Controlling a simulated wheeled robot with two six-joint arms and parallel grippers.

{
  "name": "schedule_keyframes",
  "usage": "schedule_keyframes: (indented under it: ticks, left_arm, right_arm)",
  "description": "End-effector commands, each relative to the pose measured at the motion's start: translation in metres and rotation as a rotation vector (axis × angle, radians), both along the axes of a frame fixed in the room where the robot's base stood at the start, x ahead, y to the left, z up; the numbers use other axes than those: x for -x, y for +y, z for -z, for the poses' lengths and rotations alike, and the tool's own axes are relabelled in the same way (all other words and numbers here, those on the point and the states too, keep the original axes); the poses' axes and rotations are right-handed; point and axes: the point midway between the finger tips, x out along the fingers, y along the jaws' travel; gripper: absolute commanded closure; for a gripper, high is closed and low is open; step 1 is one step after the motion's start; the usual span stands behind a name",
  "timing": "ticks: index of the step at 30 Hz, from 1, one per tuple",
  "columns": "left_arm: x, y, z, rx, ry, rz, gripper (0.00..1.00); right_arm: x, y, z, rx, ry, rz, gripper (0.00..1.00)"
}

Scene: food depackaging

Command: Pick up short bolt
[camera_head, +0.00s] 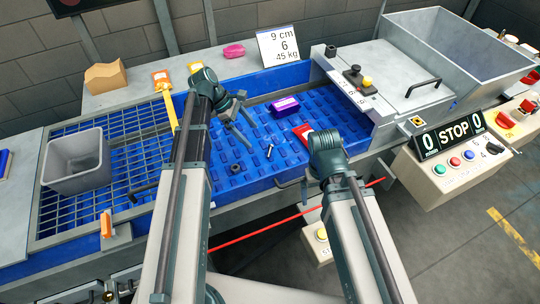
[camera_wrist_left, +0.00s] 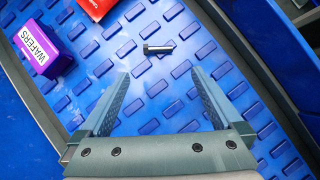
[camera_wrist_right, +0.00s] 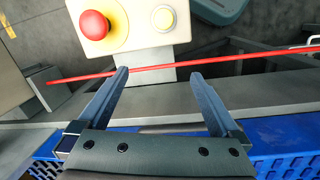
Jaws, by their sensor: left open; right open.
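A short grey bolt (camera_head: 269,151) lies on the blue ribbed tray floor (camera_head: 232,183). In the left wrist view the bolt (camera_wrist_left: 158,47) lies on its side, just beyond and roughly between my left fingertips. My left gripper (camera_head: 252,137) is above the tray, open and empty; its spread fingers also show in the left wrist view (camera_wrist_left: 159,75). My right gripper (camera_wrist_right: 160,73) is open and empty over the tray's front edge. In the head view its fingers are mostly hidden by my right wrist.
A purple wafers box (camera_head: 285,105) and a red packet (camera_head: 302,132) lie in the tray near the bolt. A dark ring-shaped piece (camera_head: 235,169) lies left of it. A grey bin (camera_head: 77,163) stands on the grid at left. A red cord (camera_wrist_right: 100,75) runs along the front.

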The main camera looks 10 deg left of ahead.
Motion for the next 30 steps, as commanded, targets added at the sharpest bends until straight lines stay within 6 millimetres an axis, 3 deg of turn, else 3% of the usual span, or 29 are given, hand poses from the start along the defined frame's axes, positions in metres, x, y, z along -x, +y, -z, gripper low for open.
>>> schedule_keyframes:
  ticks: [1,4,14,25,30]
  left_arm:
    - [0.001,-0.006,0.016,0.000,-0.001,0.003,0.00]
    - [0.000,-0.014,0.027,0.000,-0.001,0.002,0.00]
    - [0.000,-0.022,0.032,0.000,-0.001,0.001,0.00]
    - [-0.003,-0.053,0.067,-0.001,-0.001,0.002,0.00]
    - [-0.003,-0.057,0.069,0.000,-0.001,0.001,0.00]
  right_arm:
    - [0.000,0.000,0.016,0.000,0.000,0.000,0.00]
    - [0.000,0.000,0.027,0.000,0.000,0.000,0.00]
    - [0.000,0.000,0.032,0.000,0.000,0.000,0.00]
    - [0.000,0.000,0.067,0.000,0.000,0.000,0.00]
    - [0.000,0.000,0.069,0.000,0.000,0.000,0.00]
